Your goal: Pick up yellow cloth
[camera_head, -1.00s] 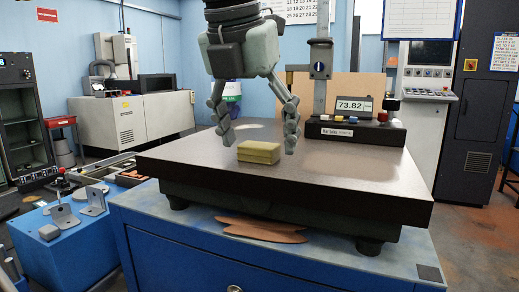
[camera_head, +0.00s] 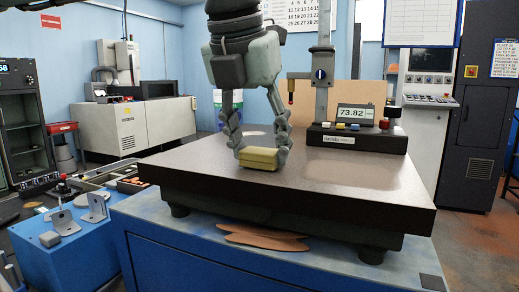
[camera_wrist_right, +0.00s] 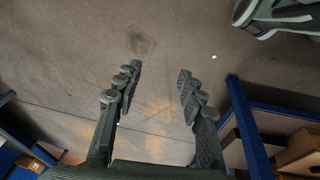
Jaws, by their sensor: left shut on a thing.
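The yellow cloth (camera_head: 259,158) is a small folded block on the dark surface plate (camera_head: 330,185), seen in the head view. My left gripper (camera_head: 259,150) reaches down from above and is shut on the cloth, with one finger at each side of it. The cloth is at or just above the plate; I cannot tell if it touches. My right gripper (camera_wrist_right: 158,85) shows in the right wrist view. Its fingers are apart with nothing between them, above a bare brown floor.
A height gauge (camera_head: 322,75) and a display reading 73.82 (camera_head: 355,114) stand at the plate's back right. Metal brackets (camera_head: 95,206) sit on a blue box at the left. Brown sheets (camera_head: 262,237) lie under the plate's front. The plate's right side is clear.

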